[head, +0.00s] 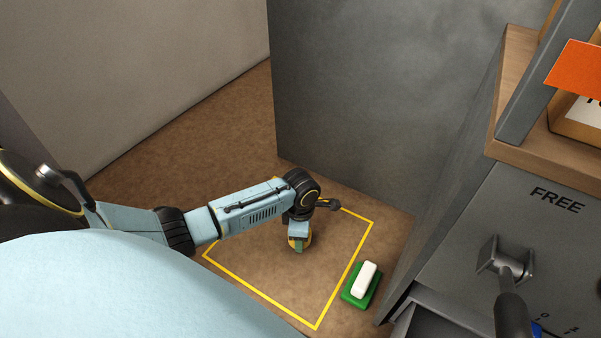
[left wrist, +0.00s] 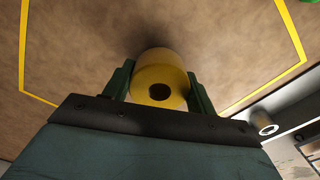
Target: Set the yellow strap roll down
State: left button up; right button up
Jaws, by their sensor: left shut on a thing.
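The yellow strap roll (left wrist: 160,72) sits between the two green fingers of my left gripper (left wrist: 158,88), with its dark centre hole facing the wrist camera. In the head view my left gripper (head: 299,246) points down inside a yellow outline (head: 338,289) on the brown floor. Only a small yellow part of the roll (head: 307,240) shows there, the rest being hidden by the gripper. A dark shadow lies on the floor beside the roll in the left wrist view. I cannot tell whether the roll touches the floor. My right gripper is not in view.
A green base with a white block (head: 366,279) on it stands just outside the outline's right side. A large grey box (head: 380,90) stands behind. A grey panel marked FREE (head: 556,199) with a lever (head: 510,285) is at right. Floor inside the outline looks otherwise clear.

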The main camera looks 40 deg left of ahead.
pick_arm(q)
notch_tip(320, 180, down, 2)
jog(key=shift+f+b, duration=0.1)
jog(key=shift+b, duration=0.2)
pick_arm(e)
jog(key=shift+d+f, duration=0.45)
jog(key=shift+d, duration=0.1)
pick_arm(q)
jog(key=shift+f, duration=0.1)
jog(key=o, duration=1.1)
